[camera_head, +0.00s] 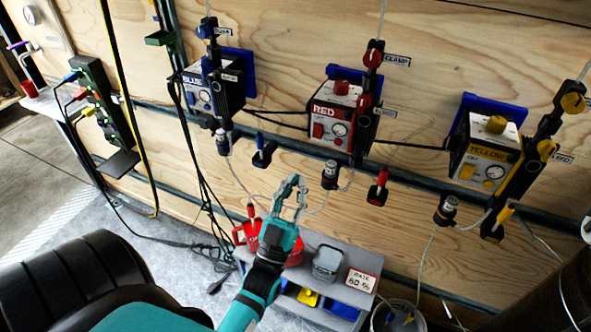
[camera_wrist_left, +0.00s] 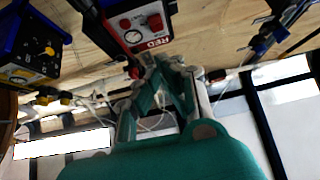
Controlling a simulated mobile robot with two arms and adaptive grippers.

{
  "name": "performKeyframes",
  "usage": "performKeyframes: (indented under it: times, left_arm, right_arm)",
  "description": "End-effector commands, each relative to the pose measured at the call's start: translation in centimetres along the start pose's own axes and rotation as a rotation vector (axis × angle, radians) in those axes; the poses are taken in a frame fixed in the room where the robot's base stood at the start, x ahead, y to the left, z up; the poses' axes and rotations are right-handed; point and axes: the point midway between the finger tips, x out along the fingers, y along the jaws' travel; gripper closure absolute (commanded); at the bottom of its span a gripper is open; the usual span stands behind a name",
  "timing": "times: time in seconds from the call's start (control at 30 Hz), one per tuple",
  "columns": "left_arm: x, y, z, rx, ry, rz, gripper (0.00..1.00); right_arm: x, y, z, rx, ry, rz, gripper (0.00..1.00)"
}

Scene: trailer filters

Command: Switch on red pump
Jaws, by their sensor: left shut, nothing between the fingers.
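The red pump (camera_head: 337,115) is a white-faced box labelled RED, mounted on the plywood wall between the blue and yellow pumps. It has a red knob on top, a round gauge and a red button or switch on its front. In the left wrist view the red pump (camera_wrist_left: 140,25) appears upside down beyond the fingers. My left gripper (camera_head: 291,190) is shut and empty, below and left of the red pump and apart from it. The gripper's fingers also show in the left wrist view (camera_wrist_left: 163,75). My right gripper is not in view.
The blue pump (camera_head: 212,90) is to the left and the yellow pump (camera_head: 490,150) to the right. A grey shelf (camera_head: 325,255) with red cups and a sign stands below. A power strip (camera_head: 98,100) hangs at left. Thin tubes and cables hang around the pumps.

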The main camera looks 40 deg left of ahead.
Motion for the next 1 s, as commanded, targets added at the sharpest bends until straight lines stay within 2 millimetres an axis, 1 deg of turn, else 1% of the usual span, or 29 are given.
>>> performKeyframes:
  times: [0.03,0.3,0.33,0.4,0.6,1.0]
  left_arm:
    - [1.5,0.0,-0.4,0.000,0.004,0.000,1.00]
    - [7.2,0.0,-0.4,0.001,0.003,0.000,1.00]
    - [7.4,0.0,0.4,0.001,-0.001,0.000,1.00]
    - [8.0,0.0,1.2,0.001,-0.001,0.000,1.00]
    - [9.2,0.0,2.6,0.001,-0.002,0.001,1.00]
    - [9.3,0.0,2.9,0.001,-0.001,0.000,1.00]
  right_arm:
    - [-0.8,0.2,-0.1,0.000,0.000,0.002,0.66]
    - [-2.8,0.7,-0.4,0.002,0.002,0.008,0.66]
    - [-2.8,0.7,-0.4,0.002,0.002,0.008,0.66]
    - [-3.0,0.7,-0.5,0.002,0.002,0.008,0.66]
    - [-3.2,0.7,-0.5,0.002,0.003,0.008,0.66]
    - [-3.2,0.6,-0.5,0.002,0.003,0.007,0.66]
